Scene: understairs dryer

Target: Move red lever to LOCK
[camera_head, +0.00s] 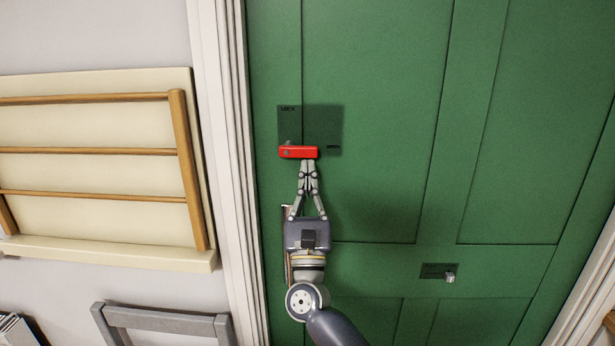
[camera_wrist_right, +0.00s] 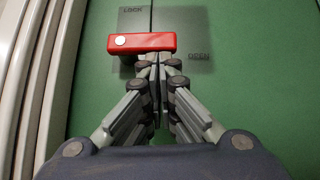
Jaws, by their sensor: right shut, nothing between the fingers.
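The red lever (camera_head: 298,152) lies about horizontal on a dark plate (camera_head: 325,120) on the green door. In the right wrist view the red lever (camera_wrist_right: 142,42) has its round pivot at its left end, and its free end points right. LOCK is marked above it and OPEN to its right, lower down. My right gripper (camera_head: 308,164) is shut and empty, with its fingertips just below the lever's right part. In the right wrist view the fingertips (camera_wrist_right: 160,58) are close under the lever; I cannot tell whether they touch it. My left gripper is out of view.
The green door (camera_head: 380,60) has a small knob (camera_head: 450,278) at lower right. A white door frame (camera_head: 222,120) runs along its left. A cream panel with wooden rails (camera_head: 90,120) hangs on the wall at left. A grey chair back (camera_head: 160,322) stands below.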

